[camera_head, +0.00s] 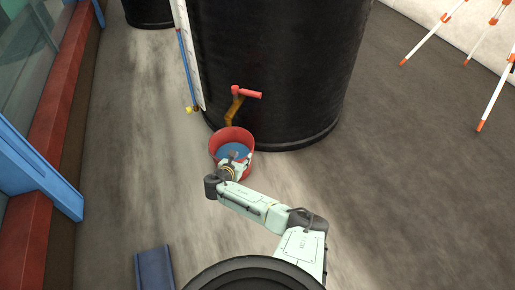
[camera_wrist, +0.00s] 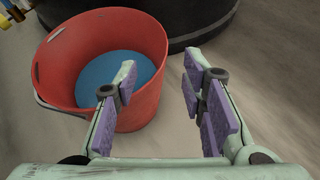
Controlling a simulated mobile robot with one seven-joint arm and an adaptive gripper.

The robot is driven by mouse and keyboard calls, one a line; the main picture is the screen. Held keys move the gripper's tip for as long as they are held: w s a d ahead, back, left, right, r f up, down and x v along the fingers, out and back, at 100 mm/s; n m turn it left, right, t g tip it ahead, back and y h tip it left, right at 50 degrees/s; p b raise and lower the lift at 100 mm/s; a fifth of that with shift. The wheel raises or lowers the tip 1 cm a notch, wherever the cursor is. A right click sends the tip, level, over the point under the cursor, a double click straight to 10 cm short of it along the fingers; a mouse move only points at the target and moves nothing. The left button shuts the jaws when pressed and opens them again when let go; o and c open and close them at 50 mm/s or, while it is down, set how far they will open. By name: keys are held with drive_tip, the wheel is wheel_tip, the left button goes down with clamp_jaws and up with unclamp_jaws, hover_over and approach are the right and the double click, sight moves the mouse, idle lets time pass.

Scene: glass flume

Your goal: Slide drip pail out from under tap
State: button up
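The drip pail (camera_head: 219,137) is red, with a blue surface inside. It stands upright on the floor below the tap (camera_head: 238,102), which has a red handle and an orange-brown spout. In the wrist view the pail (camera_wrist: 62,62) fills the upper left, with its thin handle hanging on the near left side. My gripper (camera_wrist: 160,72) is open, with purple finger pads. Its left finger overlaps the pail's opening and its right finger is outside, to the right of the pail. The pail's right wall shows between them. I cannot tell whether the pads touch it.
A large black tank (camera_head: 275,65) stands right behind the pail. A pale gauge strip (camera_head: 188,50) with a blue pipe runs down beside it. Blue supports (camera_head: 40,172) and a red beam (camera_head: 50,110) line the left. Orange-white tripod legs (camera_head: 492,99) stand right. Floor left of the pail is clear.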

drive_tip(key=d+b+x, duration=0.1)
drive_tip(key=b+x, duration=0.9)
drive_tip(key=shift+s+d+f, duration=0.1)
drive_tip(key=shift+f, duration=0.05)
clamp_jaws()
idle(1.0)
drive_tip(key=shift+d, duration=0.2)
idle(0.7)
drive_tip(key=s+d+p, duration=0.3)
drive_tip(key=d+p, duration=0.1)
drive_tip(key=d, duration=0.3)
drive_tip(key=s+d+p, duration=0.3)
drive_tip(key=d+p, duration=0.2)
drive_tip(key=d, duration=0.2)
drive_tip(key=shift+s+d, duration=0.2)
drive_tip(key=shift+d, duration=0.05)
idle(2.4)
drive_tip(key=shift+d+p, duration=0.1)
drive_tip(key=shift+p, duration=0.2)
